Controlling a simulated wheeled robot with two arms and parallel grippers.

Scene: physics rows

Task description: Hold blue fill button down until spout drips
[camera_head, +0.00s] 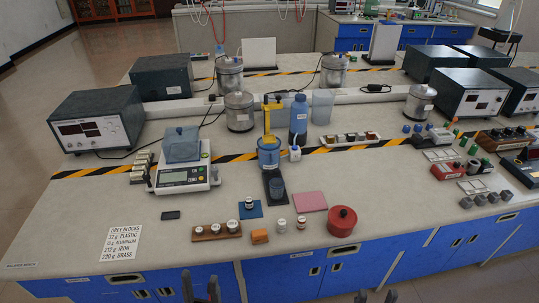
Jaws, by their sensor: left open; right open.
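A dispenser with a blue tank (268,158) and a yellow upright part (267,122) stands in the middle of the bench. A dark blue cup (277,187) stands in front of it on a dark base. The fill button and the spout are too small to make out, and I cannot tell whether anything drips. My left gripper (200,289) is open and empty at the bottom edge of the view, in front of the bench. My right gripper (376,297) is open and empty at the bottom edge, further right. Both are well apart from the dispenser.
A scale (185,178) stands left of the dispenser. A blue bottle (298,121) and a small white bottle (295,153) stand close on its right. Nearer the front are a wooden rack of jars (215,231), an orange block (259,236) and a red round container (342,221).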

